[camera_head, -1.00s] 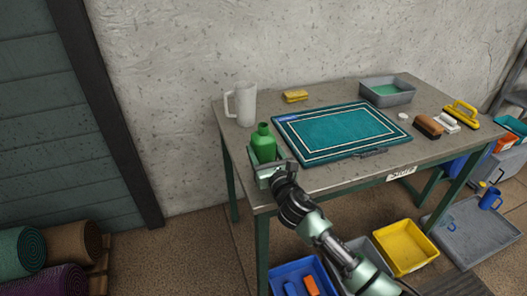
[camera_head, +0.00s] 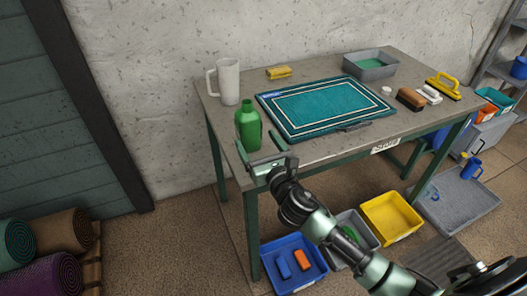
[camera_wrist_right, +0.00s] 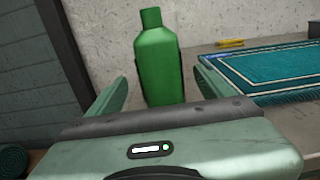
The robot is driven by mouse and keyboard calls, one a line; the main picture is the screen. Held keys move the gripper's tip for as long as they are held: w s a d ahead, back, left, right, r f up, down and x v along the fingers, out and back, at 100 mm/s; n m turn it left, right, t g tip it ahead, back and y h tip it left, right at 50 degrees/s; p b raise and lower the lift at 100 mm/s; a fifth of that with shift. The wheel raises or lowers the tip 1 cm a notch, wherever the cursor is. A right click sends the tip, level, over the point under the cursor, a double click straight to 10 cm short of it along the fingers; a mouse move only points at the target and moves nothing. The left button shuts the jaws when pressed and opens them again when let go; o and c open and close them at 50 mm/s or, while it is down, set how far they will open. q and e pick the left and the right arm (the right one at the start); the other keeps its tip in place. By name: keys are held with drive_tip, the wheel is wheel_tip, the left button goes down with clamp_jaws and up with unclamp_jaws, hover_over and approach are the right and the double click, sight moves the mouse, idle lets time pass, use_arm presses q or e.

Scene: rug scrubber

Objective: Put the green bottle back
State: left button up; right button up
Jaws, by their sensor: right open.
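The green bottle (camera_head: 248,126) stands upright on the workbench (camera_head: 322,154), near its left front corner. My right gripper (camera_head: 258,146) is open at the bench's front left edge, just in front of the bottle. In the right wrist view the bottle (camera_wrist_right: 160,60) shows between the two spread fingers (camera_wrist_right: 160,88), a little beyond them, with its base hidden behind the gripper body. The fingers do not appear to touch it. My left gripper is not in view.
A white mug (camera_head: 228,82) stands behind the bottle. A teal rug (camera_head: 325,105) lies to the right, with brushes and a grey tub (camera_head: 371,66) beyond. Below the bench are a blue bin (camera_head: 293,264), a grey bin and a yellow bin (camera_head: 391,218).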

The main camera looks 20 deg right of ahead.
drive_tip(key=shift+s+d, duration=0.1)
drive_tip(key=shift+s, duration=2.3)
